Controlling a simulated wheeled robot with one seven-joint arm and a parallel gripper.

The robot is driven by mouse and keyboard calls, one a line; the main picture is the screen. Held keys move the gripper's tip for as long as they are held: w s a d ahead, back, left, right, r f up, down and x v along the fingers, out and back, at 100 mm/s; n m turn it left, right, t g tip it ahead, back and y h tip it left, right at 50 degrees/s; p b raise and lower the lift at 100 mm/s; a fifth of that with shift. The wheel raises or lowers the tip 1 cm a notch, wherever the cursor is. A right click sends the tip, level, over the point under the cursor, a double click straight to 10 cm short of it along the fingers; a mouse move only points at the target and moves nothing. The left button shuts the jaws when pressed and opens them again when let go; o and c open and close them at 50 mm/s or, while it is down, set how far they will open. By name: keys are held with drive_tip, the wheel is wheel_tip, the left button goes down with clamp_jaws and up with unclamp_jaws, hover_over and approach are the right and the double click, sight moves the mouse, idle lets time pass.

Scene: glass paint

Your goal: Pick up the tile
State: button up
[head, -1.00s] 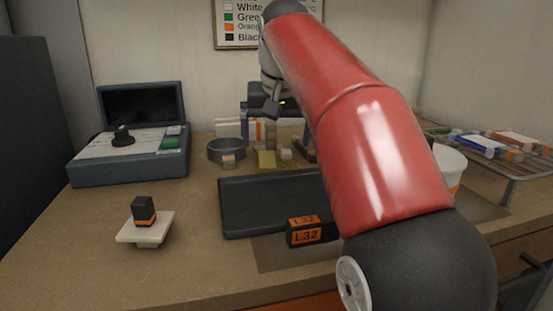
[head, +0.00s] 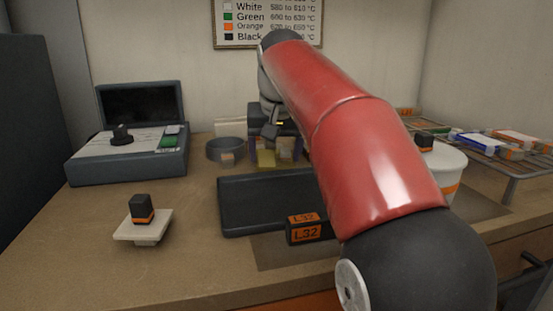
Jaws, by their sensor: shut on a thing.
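My gripper (head: 277,152) is low over the back middle of the table, behind the dark tray, pointing down. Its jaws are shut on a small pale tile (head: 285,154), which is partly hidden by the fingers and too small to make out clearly. A yellowish block (head: 265,159) shows beside it, close to the left finger. I cannot tell whether the held tile is clear of the table.

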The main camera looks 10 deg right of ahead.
sight(274, 155)
drive_tip(key=shift+r, duration=0.15)
wheel_tip(274, 155, up, 3)
drive_tip(key=shift+f+p, duration=0.15)
drive_tip(key=shift+p, duration=0.4)
wheel_tip(274, 155, up, 7)
idle(0.6)
